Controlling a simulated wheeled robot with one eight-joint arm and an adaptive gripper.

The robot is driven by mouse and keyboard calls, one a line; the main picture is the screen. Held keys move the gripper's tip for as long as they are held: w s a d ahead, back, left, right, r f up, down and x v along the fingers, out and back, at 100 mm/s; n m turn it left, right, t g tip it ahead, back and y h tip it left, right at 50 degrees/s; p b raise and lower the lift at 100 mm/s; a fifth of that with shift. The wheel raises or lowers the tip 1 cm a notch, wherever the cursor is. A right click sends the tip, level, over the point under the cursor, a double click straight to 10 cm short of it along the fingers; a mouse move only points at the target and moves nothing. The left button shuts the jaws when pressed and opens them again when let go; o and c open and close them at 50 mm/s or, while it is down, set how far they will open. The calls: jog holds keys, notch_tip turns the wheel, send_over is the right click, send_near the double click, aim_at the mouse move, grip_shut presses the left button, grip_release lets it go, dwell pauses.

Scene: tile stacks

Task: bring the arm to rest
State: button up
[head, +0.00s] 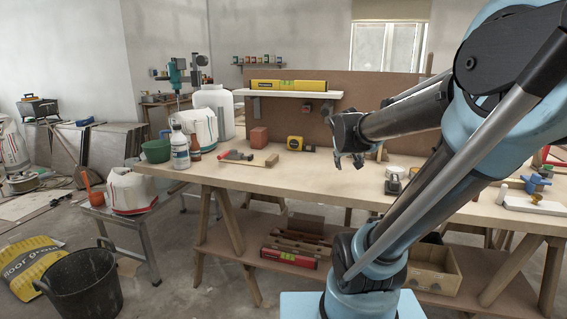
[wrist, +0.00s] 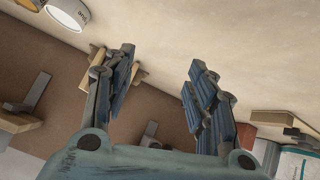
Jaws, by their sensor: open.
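My gripper (head: 348,163) hangs above the wooden workbench (head: 240,177) in the head view, at the end of my blue and grey arm. Its jaws are apart with nothing between them. In the wrist view the two blue-padded fingers of my gripper (wrist: 160,95) are spread, with brown backboard and pale surface behind them. The arm reaches in from the right of the head view. Part of the bench's right side is hidden behind it.
A shelf holds a yellow level (head: 288,86). A black bucket (head: 84,285) stands on the floor. The front middle of the bench is clear.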

jog(key=s+a+f+g+y, duration=0.1)
jog(key=s+f+g, duration=0.1)
jog(key=s+f, duration=0.2)
jog(key=s+a+f+g+y, duration=0.1)
jog(key=s+f, duration=0.4)
jog(key=s, duration=0.6)
jog(key=s+a+f+g+y, duration=0.1)
jog(key=s+a+f+g, duration=0.1)
jog(key=s+f, duration=0.3)
jog(key=s+g, duration=0.1)
jog(key=s, duration=0.2)
jog(key=shift+s+a+f+n, duration=0.15)
jog(key=shift+s+a+n, duration=0.1)
jog(key=shift+n, duration=0.15)
jog(key=shift+w, duration=0.1)
jog(key=shift+w+f+g, duration=0.2)
jog(key=shift+w+g, duration=0.1)
jog(key=shift+w, duration=0.15)
dwell(0.4)
jog(key=shift+c, duration=0.5)
dwell(1.5)
